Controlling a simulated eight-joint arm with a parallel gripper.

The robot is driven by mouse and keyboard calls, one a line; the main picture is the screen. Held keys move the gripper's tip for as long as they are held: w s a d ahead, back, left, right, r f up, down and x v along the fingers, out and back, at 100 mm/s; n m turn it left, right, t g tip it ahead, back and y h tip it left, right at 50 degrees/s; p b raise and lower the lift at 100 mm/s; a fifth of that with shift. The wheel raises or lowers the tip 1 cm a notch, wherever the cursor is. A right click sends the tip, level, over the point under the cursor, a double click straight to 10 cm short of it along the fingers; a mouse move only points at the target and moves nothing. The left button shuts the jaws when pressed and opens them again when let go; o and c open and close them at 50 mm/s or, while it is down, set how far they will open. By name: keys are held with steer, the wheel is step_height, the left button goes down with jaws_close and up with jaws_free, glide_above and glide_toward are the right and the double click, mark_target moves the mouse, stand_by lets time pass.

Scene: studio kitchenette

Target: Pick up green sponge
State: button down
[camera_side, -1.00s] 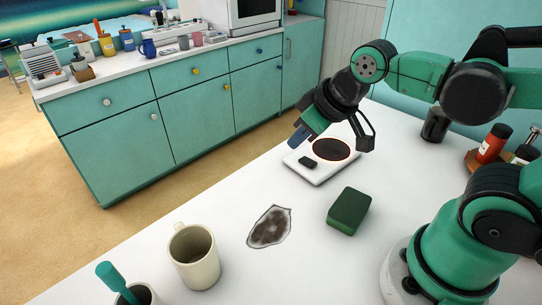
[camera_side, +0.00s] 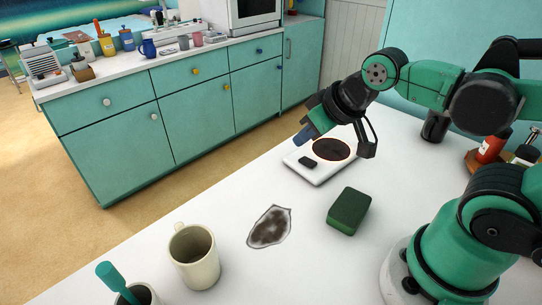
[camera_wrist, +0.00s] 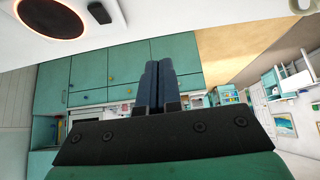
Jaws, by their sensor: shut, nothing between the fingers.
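The green sponge (camera_side: 349,210) is a dark green block lying on the white counter in the side view, right of a brown stain. It does not show in the wrist view. My gripper (camera_side: 303,137) is above the far-left edge of the hot plate, beyond the sponge and apart from it. In the wrist view its blue fingers (camera_wrist: 154,84) are together with nothing between them.
A white hot plate (camera_side: 318,176) with a glowing-rimmed disc lies under my gripper; it also shows in the wrist view (camera_wrist: 88,35). A brown stain (camera_side: 269,227), a cream mug (camera_side: 194,262) and a cup with a teal-handled brush (camera_side: 118,284) are nearer. Bottles (camera_side: 492,148) stand right.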

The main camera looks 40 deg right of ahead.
jaws_free()
stand_by(0.4)
steer(key=n+g, duration=0.6)
steer(key=n, duration=1.1)
glide_above(355, 199)
steer(key=w, duration=0.1)
step_height(355, 199, down, 6)
steer(key=shift+a+f, duration=0.1)
steer(key=shift+f, duration=0.05)
steer(key=shift+s+f+n+g, duration=0.1)
steer(key=shift+s+n+g, duration=0.15)
steer(key=shift+n, duration=0.3)
steer(key=shift+s+f+n+g, duration=0.15)
steer(key=shift+n+g, duration=0.2)
steer(key=shift+n, duration=0.2)
steer(key=shift+f, duration=2.7)
